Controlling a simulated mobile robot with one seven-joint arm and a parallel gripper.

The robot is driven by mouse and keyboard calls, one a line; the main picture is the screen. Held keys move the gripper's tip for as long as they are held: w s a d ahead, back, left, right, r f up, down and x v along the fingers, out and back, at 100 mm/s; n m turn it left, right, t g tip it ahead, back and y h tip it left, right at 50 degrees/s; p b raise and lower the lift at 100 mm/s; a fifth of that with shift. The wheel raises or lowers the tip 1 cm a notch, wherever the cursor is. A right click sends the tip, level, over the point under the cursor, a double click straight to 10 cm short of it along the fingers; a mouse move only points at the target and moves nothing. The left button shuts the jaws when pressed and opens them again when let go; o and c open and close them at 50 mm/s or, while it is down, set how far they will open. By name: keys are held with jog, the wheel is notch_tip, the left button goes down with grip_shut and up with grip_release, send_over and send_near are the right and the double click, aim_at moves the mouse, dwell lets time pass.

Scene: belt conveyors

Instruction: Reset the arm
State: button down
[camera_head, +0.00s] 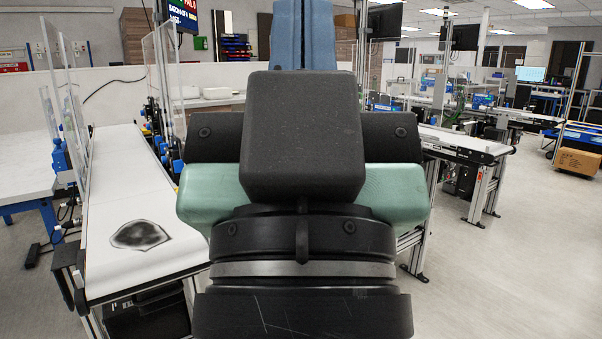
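My gripper (303,140) fills the middle of the picture, seen from behind as a black body on a black round wrist with a silver band. Its fingertips are hidden behind the body, so I cannot tell whether it is open or shut. A pale green form shows on both sides of the body, just below a wide black bar with bolts. I cannot tell whether it is part of my arm. A blue upright shape stands above and behind the black block.
A white belt conveyor (125,190) with a dark shield-shaped mark runs at left, with clear panels (165,75) along it. A white table (25,160) is further left. Another conveyor (462,143) and a cardboard box (578,161) are at right. The right foreground floor is clear.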

notch_tip(320, 180, up, 16)
jog(key=p, duration=1.4)
jog(key=shift+w+f+p, duration=0.15)
jog(key=shift+f+p, duration=0.1)
jog(key=shift+p, duration=0.15)
jog(key=shift+a, duration=0.2)
